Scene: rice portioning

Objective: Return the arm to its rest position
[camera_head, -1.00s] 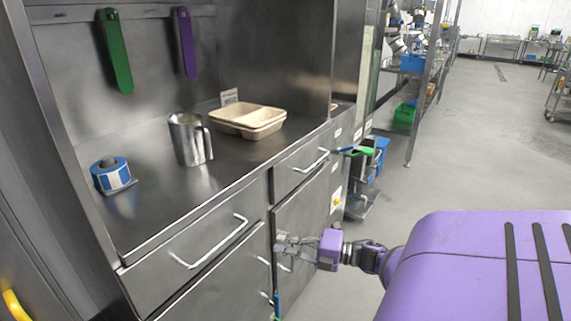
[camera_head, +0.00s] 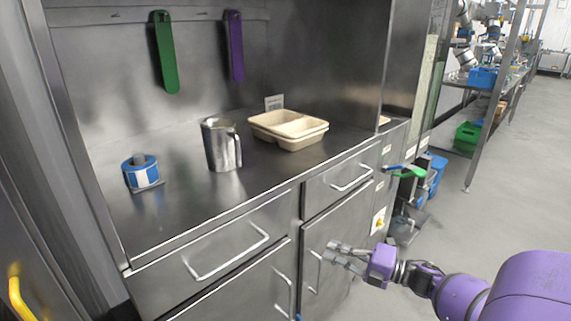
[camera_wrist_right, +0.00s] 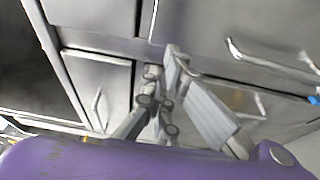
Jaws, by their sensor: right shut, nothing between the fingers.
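My right gripper (camera_head: 340,256) is at the end of the purple arm, low in front of the steel cabinet doors in the head view. It is below counter level and apart from the drawer handles. In the right wrist view its fingers (camera_wrist_right: 168,75) are shut with nothing between them, and cabinet fronts and handles show behind them. The purple arm (camera_head: 535,290) fills the lower right corner of the head view. My left gripper is not in view.
Green (camera_head: 166,55) and purple (camera_head: 234,45) utensils hang behind. Handles (camera_head: 230,258) stick out in front.

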